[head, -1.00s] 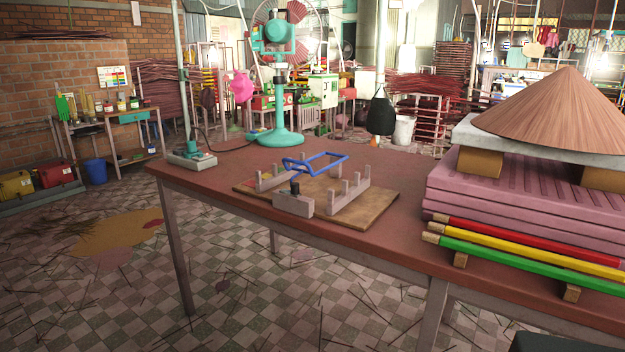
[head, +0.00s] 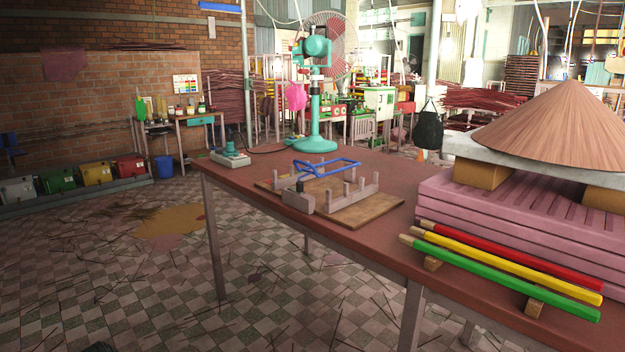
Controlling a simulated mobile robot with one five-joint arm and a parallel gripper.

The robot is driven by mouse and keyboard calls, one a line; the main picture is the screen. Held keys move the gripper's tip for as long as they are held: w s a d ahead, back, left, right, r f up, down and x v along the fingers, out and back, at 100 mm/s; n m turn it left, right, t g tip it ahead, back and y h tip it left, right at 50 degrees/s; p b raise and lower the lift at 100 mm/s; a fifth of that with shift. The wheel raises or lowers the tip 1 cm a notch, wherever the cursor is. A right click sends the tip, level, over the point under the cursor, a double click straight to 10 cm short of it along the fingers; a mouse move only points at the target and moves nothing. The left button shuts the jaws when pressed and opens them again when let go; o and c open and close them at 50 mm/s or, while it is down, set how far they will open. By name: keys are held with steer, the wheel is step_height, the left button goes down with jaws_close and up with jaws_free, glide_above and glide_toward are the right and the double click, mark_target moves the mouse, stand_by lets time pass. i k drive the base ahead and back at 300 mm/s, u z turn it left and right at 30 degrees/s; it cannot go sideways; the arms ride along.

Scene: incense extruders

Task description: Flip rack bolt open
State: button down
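The rack is a wooden board (head: 362,215) with several short grey posts (head: 368,189), lying on the reddish-brown table. A blue bar frame (head: 327,166) rests across the posts. My gripper is not in view.
The table (head: 390,246) has bare room around the rack. A green fan (head: 316,130) and a switch box (head: 231,159) stand behind it. On the right are pink slabs (head: 450,193), a conical hat (head: 560,130) and red, yellow and green rods (head: 500,277). Thin sticks litter the tiled floor.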

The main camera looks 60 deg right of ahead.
mark_target(299, 185)
steer(key=z, duration=5.7)
steer(key=k, duration=0.95)
steer(key=u, duration=5.8)
